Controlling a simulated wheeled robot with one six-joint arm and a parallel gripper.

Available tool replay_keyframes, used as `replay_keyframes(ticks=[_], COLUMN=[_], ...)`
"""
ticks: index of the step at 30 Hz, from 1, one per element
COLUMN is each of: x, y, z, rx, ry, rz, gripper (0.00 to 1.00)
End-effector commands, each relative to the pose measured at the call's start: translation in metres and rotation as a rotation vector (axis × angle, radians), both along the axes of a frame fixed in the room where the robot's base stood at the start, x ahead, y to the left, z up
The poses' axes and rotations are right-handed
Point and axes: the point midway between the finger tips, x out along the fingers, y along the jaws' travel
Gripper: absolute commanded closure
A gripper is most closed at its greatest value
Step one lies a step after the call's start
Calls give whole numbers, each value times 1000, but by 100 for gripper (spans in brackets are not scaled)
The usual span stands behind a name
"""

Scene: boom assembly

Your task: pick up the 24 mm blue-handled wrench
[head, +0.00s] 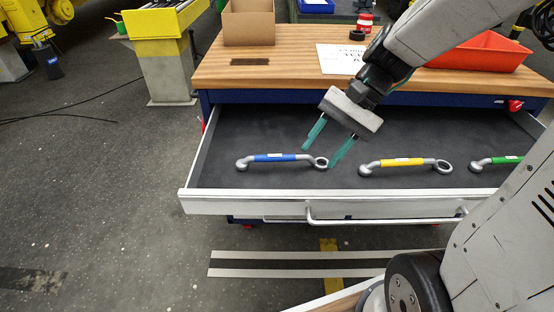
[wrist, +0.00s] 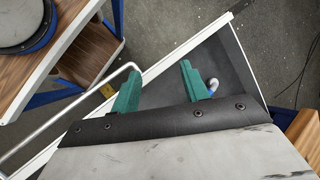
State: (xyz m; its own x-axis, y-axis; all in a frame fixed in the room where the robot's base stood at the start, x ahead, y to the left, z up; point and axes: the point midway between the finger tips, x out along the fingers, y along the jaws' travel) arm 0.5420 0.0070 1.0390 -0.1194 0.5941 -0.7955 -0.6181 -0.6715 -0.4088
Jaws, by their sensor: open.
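The blue-handled wrench (head: 276,157) lies flat in the open drawer, on the left, its ring end pointing right. No size marking is readable. My gripper (head: 322,155) is open and empty, with green fingers angled down above the drawer near the wrench's ring end. In the wrist view my gripper (wrist: 157,85) shows its two fingers spread apart. A small grey end and a bit of blue of the wrench (wrist: 212,86) show just beside the right finger there; the rest is hidden behind the finger and gripper body.
A yellow-handled wrench (head: 402,162) and a green-handled wrench (head: 496,160) lie to the right in the same drawer (head: 240,204). The wooden worktop (head: 300,70) above holds a cardboard box (head: 248,24), a paper sheet and a red tray (head: 484,50).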

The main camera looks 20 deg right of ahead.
Motion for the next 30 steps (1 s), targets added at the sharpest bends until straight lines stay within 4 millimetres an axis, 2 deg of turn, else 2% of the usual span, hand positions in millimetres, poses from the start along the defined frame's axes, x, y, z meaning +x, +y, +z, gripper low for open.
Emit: replay_keyframes(ticks=[1, 6, 12, 16, 20, 23, 30], x=[16, 71, 121, 138, 147, 151, 157], y=[-4, -21, -53, -70, -79, -75, -49], z=[-12, -53, -107, -133, -147, -153, -162], rx=[59, 259, 450, 525, 561, 570, 569], ry=[52, 190, 319, 369, 391, 396, 397], rz=[-76, -349, -645, -775, -840, -855, -853], gripper=[55, 55, 55, 55, 55, 55, 55])
